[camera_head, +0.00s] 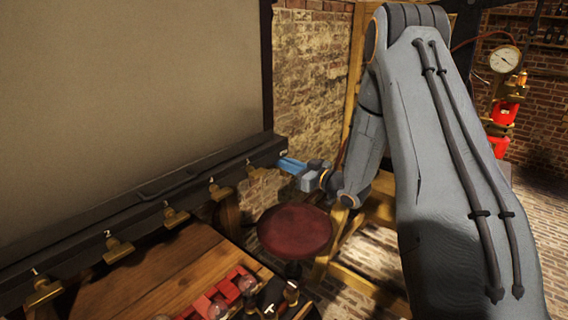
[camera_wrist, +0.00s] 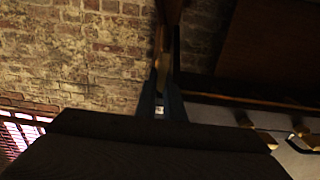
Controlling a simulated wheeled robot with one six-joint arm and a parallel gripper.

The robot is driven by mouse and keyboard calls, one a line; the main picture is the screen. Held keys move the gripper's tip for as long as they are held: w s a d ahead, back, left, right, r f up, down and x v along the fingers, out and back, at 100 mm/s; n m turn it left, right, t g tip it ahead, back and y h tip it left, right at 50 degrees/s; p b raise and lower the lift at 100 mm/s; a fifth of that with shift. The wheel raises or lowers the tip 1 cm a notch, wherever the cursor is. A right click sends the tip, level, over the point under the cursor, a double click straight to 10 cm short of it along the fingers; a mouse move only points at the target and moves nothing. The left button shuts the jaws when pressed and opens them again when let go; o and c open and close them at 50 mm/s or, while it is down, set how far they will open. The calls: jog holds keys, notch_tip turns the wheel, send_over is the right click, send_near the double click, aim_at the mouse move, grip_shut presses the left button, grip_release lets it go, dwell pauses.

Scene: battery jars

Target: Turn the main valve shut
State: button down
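I cannot tell for sure which part is the main valve. A red and brass valve assembly (camera_head: 503,113) with a round white gauge (camera_head: 504,59) above it stands at the far right in the head view, partly beyond my arm. My gripper (camera_head: 289,163) is far to the left of it, in the air by the dark rail's end and above the red stool. In the wrist view my gripper's fingers (camera_wrist: 160,98) point toward a brick wall and a wooden post. A narrow gap shows between them, and I see nothing held.
A dark rail (camera_head: 140,200) with several brass fittings runs along the large grey panel (camera_head: 130,80). A round red stool (camera_head: 295,232) stands below my gripper. A wooden bench (camera_head: 150,280) with red and brass parts is at lower left. Brick floor shows at right.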

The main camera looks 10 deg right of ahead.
jog(key=shift+m, duration=0.4)
jog(key=shift+w+d+f+m, duration=0.25)
jog(key=shift+d+f+m, duration=0.15)
jog(key=shift+m, duration=2.45)
jog(key=shift+w+d+f+m, duration=0.25)
jog(key=shift+f+m, duration=0.2)
jog(key=shift+m, duration=2.45)
jog(key=shift+w+d+f+m, duration=0.25)
jog(key=shift+d+f+m, duration=0.15)
jog(key=shift+m, duration=2.45)
jog(key=c, duration=1.9)
grip_release()
jog(key=shift+o, duration=0.2)
jog(key=shift+s, duration=0.1)
jog(key=b+v, duration=0.2)
jog(key=v, duration=0.5)
jog(key=shift+s+d, duration=0.2)
jog(key=shift+s, duration=0.05)
